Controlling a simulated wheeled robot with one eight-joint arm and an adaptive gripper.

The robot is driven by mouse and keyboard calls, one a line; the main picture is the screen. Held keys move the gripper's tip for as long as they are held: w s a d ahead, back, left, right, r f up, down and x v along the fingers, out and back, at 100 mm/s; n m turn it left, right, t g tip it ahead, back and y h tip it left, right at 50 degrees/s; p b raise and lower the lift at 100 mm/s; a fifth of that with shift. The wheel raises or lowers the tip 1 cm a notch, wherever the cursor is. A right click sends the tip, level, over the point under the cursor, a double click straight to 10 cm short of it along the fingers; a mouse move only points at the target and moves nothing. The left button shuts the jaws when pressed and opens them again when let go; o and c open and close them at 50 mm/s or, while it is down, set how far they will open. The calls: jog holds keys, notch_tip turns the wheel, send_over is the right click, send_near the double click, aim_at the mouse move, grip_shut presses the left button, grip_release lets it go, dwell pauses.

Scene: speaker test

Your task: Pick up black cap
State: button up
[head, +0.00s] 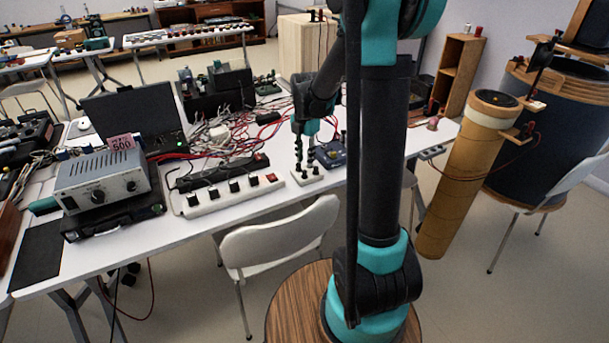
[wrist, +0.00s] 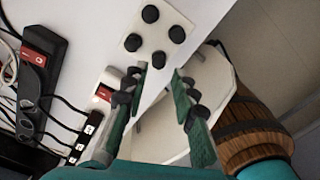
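Several round black caps sit on a small white plate (wrist: 160,32) at the top of the wrist view. The nearest black cap (wrist: 159,60) appears between my fingertips in that view. The white plate (head: 308,178) also shows at the table's front edge in the head view, with some caps partly hidden by the fingers. My gripper (wrist: 160,71) is open, with its two green-and-black fingers spread and nothing held. In the head view my gripper (head: 304,160) points down just above the plate. I cannot tell the exact gap between fingertips and caps.
A white power strip (head: 235,194) lies left of the plate, with a black strip (wrist: 38,80) and cables beside it. A dark blue box (head: 330,153) stands close behind the plate. A white chair (head: 280,238) stands below the table's front edge.

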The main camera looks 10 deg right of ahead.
aim_at(304, 171)
notch_tip(304, 171, down, 5)
jog(key=shift+a, duration=0.1)
dwell(0.3)
jog(key=c, duration=0.5)
